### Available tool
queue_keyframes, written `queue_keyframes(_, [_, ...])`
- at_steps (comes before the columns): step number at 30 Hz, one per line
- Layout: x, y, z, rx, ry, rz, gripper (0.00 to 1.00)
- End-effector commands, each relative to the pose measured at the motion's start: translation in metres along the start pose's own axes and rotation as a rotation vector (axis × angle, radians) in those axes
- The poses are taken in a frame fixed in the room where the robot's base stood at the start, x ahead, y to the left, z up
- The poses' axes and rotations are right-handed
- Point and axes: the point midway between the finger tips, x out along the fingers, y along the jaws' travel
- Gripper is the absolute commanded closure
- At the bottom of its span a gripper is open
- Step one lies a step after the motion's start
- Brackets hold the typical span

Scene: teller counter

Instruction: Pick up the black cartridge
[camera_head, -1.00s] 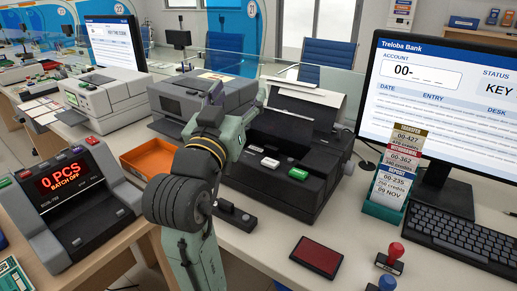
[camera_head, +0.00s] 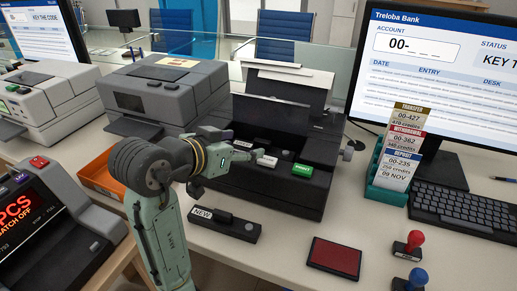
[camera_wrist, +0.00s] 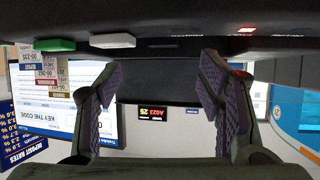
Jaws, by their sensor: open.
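The picture there is upside down, with the printer's front along the top.
The printer has a white button (camera_head: 267,161) and a green button (camera_head: 302,170). A grey machine (camera_head: 165,90) and an orange tray (camera_head: 98,172) are left. A red pad (camera_head: 334,257), stamps (camera_head: 410,244), a ticket holder (camera_head: 388,188) and a monitor (camera_head: 425,75) are right.

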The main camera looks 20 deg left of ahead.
Motion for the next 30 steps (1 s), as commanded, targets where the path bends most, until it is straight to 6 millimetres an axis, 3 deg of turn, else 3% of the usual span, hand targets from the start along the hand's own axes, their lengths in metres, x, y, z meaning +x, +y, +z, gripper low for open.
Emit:
queue_keyframes(3, [0.019, 0.000, 0.000, -0.003, -0.001, 0.002, 0.38])
queue_keyframes(11, [0.041, -0.002, -0.002, -0.002, 0.001, -0.001, 0.38])
queue_keyframes(19, [0.079, -0.005, -0.003, -0.001, 0.001, 0.000, 0.38])
queue_keyframes(30, [0.086, -0.005, -0.002, 0.000, 0.003, -0.003, 0.42])
